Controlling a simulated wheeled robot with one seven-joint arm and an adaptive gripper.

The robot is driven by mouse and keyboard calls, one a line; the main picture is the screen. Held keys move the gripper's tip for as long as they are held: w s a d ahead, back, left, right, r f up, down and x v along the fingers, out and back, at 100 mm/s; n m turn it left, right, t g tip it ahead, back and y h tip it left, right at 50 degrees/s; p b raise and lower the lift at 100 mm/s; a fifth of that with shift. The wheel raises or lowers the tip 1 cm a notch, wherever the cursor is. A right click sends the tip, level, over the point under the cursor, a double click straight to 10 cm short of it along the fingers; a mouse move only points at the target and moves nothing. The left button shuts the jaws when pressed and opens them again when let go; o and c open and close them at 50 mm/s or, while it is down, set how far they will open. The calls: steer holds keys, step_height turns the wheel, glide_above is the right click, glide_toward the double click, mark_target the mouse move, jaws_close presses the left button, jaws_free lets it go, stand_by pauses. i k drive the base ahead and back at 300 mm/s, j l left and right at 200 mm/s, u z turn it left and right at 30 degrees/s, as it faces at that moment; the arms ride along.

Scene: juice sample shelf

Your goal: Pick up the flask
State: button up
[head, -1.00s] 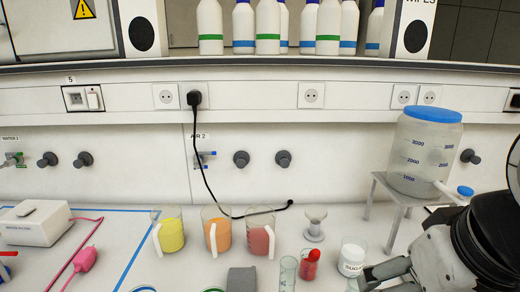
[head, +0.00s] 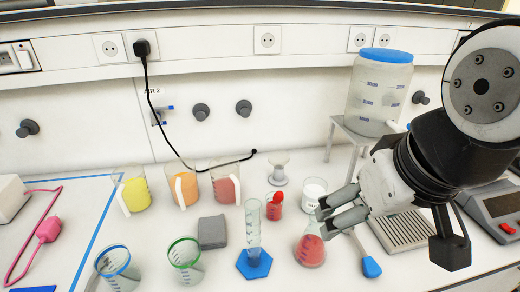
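A conical flask (head: 311,251) with red liquid in its lower part stands upright on the white bench, at the lower middle right of the head view. My gripper (head: 321,219) is just above it, coming in from the right. Its two grey fingers are apart, with a gap between them. The fingertips cover the top of the flask's neck, so I cannot tell whether they touch it. The flask's body is below the fingers.
A measuring cylinder on a blue base (head: 254,264) stands left of the flask. A white sugar jar (head: 314,192) and a small red-filled container (head: 274,209) are behind. A blue-ended tool (head: 371,266) lies to the right. Beakers (head: 184,262) stand farther left.

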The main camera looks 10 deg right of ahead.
mark_target(310, 252)
steer(key=k+j, duration=0.1)
steer(key=j, duration=0.25)
steer(key=k+j, duration=0.1)
steer(key=j, duration=0.3)
steer(key=k+j, duration=0.1)
steer(key=j, duration=0.25)
steer(key=k+j+z, duration=0.1)
steer(key=j, duration=1.1)
steer(key=i, duration=0.25)
steer(key=z, duration=0.05)
